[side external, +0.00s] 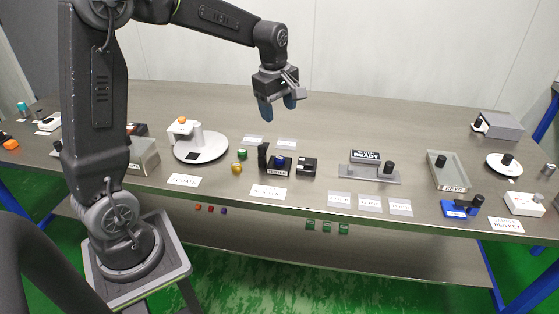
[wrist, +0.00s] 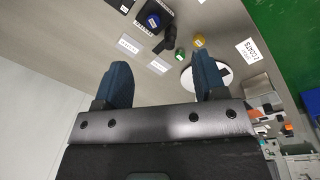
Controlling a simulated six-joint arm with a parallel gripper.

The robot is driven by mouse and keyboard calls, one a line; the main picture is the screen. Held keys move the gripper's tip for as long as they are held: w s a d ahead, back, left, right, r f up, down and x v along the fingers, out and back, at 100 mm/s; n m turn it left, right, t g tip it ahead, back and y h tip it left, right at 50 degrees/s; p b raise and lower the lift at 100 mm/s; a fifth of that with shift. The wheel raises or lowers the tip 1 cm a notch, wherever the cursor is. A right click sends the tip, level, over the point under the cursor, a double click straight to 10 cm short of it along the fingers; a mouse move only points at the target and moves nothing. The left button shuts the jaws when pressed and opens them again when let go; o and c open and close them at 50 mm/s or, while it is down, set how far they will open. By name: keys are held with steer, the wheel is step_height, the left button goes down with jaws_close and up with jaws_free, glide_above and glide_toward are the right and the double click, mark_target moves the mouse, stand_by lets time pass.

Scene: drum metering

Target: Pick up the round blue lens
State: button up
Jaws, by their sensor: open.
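A round blue lens (side external: 281,160) sits on a small black block on the table, below my gripper in the side view. In the wrist view the blue lens (wrist: 153,20) shows near the top edge, on the black block. My gripper (side external: 278,106) hangs above the table, behind and higher than the lens, with its blue fingertips apart and nothing between them. In the wrist view the two fingers of my gripper (wrist: 164,75) point towards the table, and the lens lies beyond their tips.
A green round piece (side external: 241,154) and an amber one (side external: 237,168) lie left of the block. A dark upright post (side external: 263,156) stands close beside the lens. A white round base (side external: 214,148) stands further left.

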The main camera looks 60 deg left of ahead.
mark_target(279, 158)
steer(key=w+a+f+n+g, duration=0.1)
steer(key=w+a+f+n, duration=0.3)
steer(key=a+f+n, duration=0.25)
steer(key=f, duration=1.4)
steer(key=shift+w+f, duration=0.2)
steer(key=shift+w, duration=0.05)
steer(key=c, duration=1.1)
steer(key=shift+o, duration=0.2)
